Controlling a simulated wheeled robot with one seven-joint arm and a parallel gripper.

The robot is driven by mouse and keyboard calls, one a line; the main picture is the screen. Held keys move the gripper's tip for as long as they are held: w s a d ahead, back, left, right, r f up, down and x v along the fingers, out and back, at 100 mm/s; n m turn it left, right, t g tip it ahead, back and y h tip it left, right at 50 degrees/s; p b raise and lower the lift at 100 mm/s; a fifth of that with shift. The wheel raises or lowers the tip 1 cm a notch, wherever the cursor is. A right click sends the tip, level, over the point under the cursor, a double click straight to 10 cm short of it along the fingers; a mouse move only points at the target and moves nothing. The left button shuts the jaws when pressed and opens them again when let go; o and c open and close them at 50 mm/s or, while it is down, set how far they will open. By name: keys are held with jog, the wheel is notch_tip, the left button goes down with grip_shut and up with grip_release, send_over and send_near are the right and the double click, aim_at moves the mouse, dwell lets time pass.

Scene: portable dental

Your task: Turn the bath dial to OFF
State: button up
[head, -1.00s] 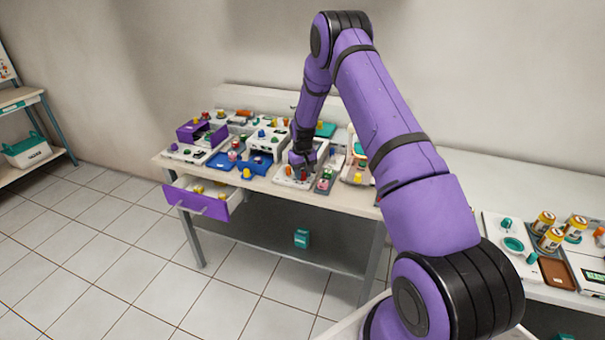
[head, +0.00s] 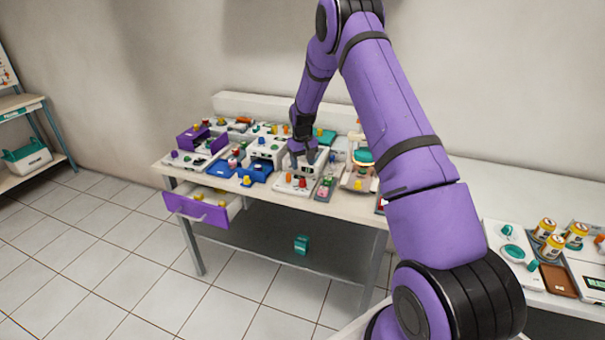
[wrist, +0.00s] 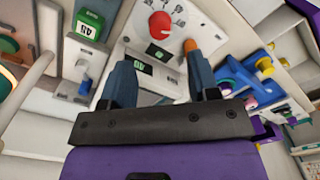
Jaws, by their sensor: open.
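A red round dial (wrist: 160,24) sits on a white panel with dark marks around it, at the top of the wrist view. It appears to be the bath dial; its setting is too small to read. A small red knob (head: 302,183) shows on the white unit in the head view, below my gripper (head: 303,152). In the wrist view my gripper (wrist: 160,68) is open, its two fingers apart with nothing between them but the panel and a small green display. The dial lies beyond the fingertips, apart from them. An orange knob (wrist: 190,47) is by the right fingertip.
The table is crowded with small units and coloured knobs. A blue tray (head: 255,172) lies left of my gripper, and a teal-topped device (head: 362,157) stands to its right. A purple-fronted drawer (head: 195,209) is open at the table's left front.

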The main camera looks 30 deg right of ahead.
jog(key=shift+r, duration=1.45)
jog(key=s+a+r+t, duration=0.1)
jog(key=s+a+r, duration=0.35)
jog(key=r, duration=0.55)
jog(key=s+a+r+t, duration=0.1)
jog(key=s+a+r, duration=0.2)
jog(key=s+r, duration=0.45)
jog(key=s+a+r+t, duration=0.1)
jog(key=s+a+r, duration=0.3)
jog(key=r, duration=0.7)
jog(key=s+a+r, duration=0.1)
jog(key=s+a, duration=0.1)
jog(key=s, duration=0.7)
jog(key=s+a+r+n+t, duration=0.1)
jog(key=s+a+r, duration=0.1)
jog(key=s, duration=0.8)
jog(key=s+a+r+t, duration=0.1)
jog(key=s+a+r, duration=0.1)
jog(key=s, duration=0.8)
jog(key=shift+a+r+n, duration=0.15)
jog(key=shift+a+n, duration=0.15)
jog(key=shift+a, duration=0.15)
